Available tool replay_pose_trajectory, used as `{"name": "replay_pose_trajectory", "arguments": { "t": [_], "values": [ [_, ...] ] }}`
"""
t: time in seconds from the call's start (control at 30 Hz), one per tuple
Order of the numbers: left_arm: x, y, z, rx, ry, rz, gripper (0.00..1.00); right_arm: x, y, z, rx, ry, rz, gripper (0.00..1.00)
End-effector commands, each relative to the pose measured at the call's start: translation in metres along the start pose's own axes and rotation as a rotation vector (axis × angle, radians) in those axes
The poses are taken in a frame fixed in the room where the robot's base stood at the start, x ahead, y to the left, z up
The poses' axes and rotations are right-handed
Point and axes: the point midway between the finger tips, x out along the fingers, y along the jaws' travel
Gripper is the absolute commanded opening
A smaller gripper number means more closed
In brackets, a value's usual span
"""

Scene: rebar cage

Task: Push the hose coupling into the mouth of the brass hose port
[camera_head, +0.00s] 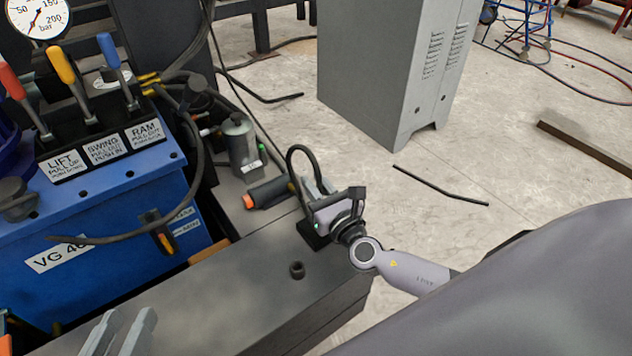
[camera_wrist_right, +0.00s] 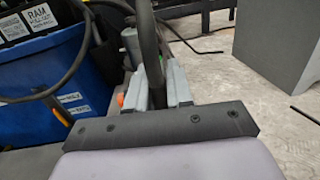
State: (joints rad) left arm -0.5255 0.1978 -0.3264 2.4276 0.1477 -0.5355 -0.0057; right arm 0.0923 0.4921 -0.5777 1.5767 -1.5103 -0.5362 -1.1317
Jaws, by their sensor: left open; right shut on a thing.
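My right gripper (camera_head: 318,190) is shut on a black hose (camera_head: 301,149), which loops up over its fingers above the dark bench. In the right wrist view, the hose (camera_wrist_right: 147,40) runs up between the two grey fingers (camera_wrist_right: 167,85). The hose coupling is hidden or too small to make out at the grip. My left gripper (camera_head: 118,335) is at the lower left edge, its two grey fingers apart and empty, far from the hose. Small brass-coloured fittings (camera_head: 149,82) show behind the levers; I cannot tell whether one is the brass hose port.
A blue power unit (camera_head: 110,220) with levers and a gauge (camera_head: 38,14) stands left. The dark bench (camera_head: 220,290) carries a grey cylinder (camera_head: 240,140), a dark tool with an orange end (camera_head: 270,192) and a small nut-like piece (camera_head: 297,269). A grey cabinet (camera_head: 385,70) stands behind.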

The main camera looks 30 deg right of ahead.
Motion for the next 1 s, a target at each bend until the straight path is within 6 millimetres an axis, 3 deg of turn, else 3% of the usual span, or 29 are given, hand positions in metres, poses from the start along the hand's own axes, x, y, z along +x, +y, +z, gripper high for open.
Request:
{"name": "replay_pose_trajectory", "arguments": {
  "t": [0.03,0.13,0.17,0.2,0.23,0.57,0.8,1.0],
  "values": [
    [0.006,0.001,0.022,-0.008,-0.034,0.0,0.43,0.0,0.0,-0.007,0.0,0.001,0.0,0.0],
    [0.006,0.001,0.022,-0.009,-0.034,0.0,0.43,0.0,0.0,-0.007,0.0,0.001,0.0,0.0],
    [0.006,0.001,0.023,-0.009,-0.034,0.0,0.43,0.0,0.0,-0.008,0.0,0.002,0.0,0.3],
    [0.006,0.001,0.023,-0.009,-0.034,0.0,0.43,0.0,0.0,-0.008,0.0,0.002,0.0,0.43],
    [0.006,0.001,0.023,-0.009,-0.034,0.0,0.43,0.0,0.0,-0.008,0.0,0.002,0.0,0.51],
    [0.005,0.0,0.022,-0.002,-0.031,-0.003,0.43,-0.001,0.0,-0.009,0.0,0.003,0.0,0.51],
    [-0.013,-0.005,-0.002,0.113,0.038,-0.044,0.43,-0.001,0.0,-0.008,0.0,0.002,0.0,0.51],
    [-0.008,-0.003,-0.007,0.07,0.015,-0.03,0.43,-0.04,0.0,-0.004,0.002,0.005,0.002,0.51]
  ]
}}
